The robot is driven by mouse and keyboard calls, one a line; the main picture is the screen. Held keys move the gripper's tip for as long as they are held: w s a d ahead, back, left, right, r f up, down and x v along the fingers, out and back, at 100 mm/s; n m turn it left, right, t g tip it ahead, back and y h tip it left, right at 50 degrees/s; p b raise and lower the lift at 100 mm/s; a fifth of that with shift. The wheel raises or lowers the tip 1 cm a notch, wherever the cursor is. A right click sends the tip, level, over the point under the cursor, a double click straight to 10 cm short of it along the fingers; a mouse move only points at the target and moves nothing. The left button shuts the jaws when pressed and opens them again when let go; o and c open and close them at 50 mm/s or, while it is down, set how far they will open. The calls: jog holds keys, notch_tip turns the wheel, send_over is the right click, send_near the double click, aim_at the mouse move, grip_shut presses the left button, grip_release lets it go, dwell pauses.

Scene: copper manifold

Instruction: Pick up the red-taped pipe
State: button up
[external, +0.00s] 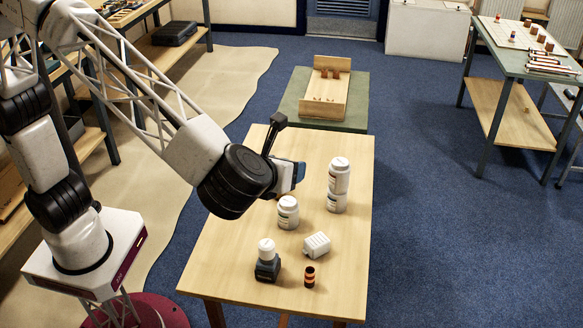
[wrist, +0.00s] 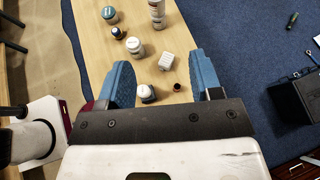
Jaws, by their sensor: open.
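A small dark cylinder with an orange-red band (external: 309,277) stands upright near the front of the wooden table; it is the nearest match to a red-taped pipe there. In the wrist view it is a small dark reddish cylinder (wrist: 177,87), low between the finger lines. Several short copper-brown pieces (external: 541,42) and long pipes with coloured bands (external: 550,66) lie on the far right table, too small to tell their tape. My gripper (external: 295,172) is above the wooden table, well apart from the cylinder. In the wrist view its blue fingers (wrist: 160,60) are spread and empty.
A wooden tray (external: 328,90) sits behind. The table's front left is clear.

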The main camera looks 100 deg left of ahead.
jog(key=w+d+m+t, duration=0.1)
jog(key=w+d, duration=0.1)
jog(key=w, duration=0.1)
send_near(307, 278)
jog(key=a+f, duration=0.1)
jog(key=w+a, duration=0.1)
jog(key=a, duration=0.1)
jog(key=shift+w+f+m+y, duration=0.25)
jog(key=shift+f+m+y, duration=0.05)
jog(key=shift+f, duration=0.1)
jog(key=shift+x, duration=1.3)
jog(key=shift+a, duration=0.1)
jog(key=shift+x, duration=2.5)
jog(key=shift+c, duration=0.4)
